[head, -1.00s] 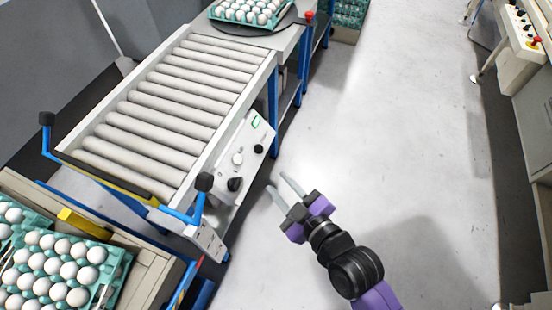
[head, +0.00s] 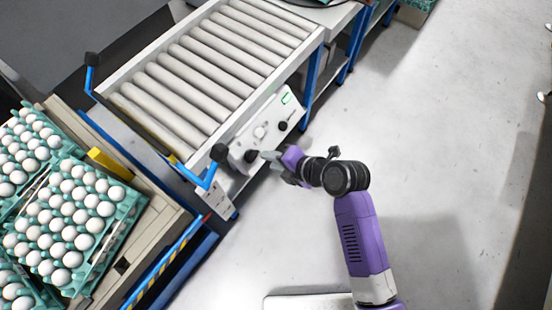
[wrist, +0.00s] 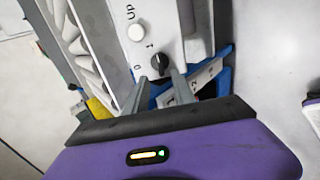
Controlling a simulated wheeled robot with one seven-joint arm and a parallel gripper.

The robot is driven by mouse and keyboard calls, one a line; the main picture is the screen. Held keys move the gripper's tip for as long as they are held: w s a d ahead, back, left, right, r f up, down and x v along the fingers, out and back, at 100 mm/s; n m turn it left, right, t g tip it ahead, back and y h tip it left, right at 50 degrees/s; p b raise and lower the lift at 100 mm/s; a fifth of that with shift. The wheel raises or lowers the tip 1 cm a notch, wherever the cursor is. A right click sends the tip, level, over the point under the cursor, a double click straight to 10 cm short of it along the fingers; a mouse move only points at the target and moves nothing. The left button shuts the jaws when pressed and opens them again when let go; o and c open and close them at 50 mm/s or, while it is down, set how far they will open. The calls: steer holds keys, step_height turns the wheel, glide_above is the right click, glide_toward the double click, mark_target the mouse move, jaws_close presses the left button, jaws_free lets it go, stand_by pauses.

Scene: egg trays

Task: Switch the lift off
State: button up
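The control panel (head: 265,132) is a light plate on the side of the roller conveyor. It carries a black rotary knob (head: 250,156), a white button (head: 260,132), a second black knob (head: 282,126) and a green-framed display (head: 287,98). In the wrist view the black knob (wrist: 160,62) sits beside the marks 0 and 1, and the white button (wrist: 136,32) is by the word UP. Which mark the knob points to is unclear. My gripper (head: 266,157) is at the panel, its fingers (wrist: 160,80) apart on either side of the knob's near edge. Contact cannot be told.
A blue handle with a black end (head: 220,153) stands close to the left of my gripper. Trays of white eggs (head: 62,215) lie at the lower left, beside a striped edge. The floor (head: 420,130) to the right is clear.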

mark_target(256, 157)
steer(key=b+x, duration=0.4)
steer(key=x, duration=0.3)
steer(key=shift+s+d+f, duration=0.1)
steer(key=shift+d+f, duration=0.05)
steer(key=shift+b+x, duration=0.75)
steer(key=shift+b, duration=0.2)
jaws_close()
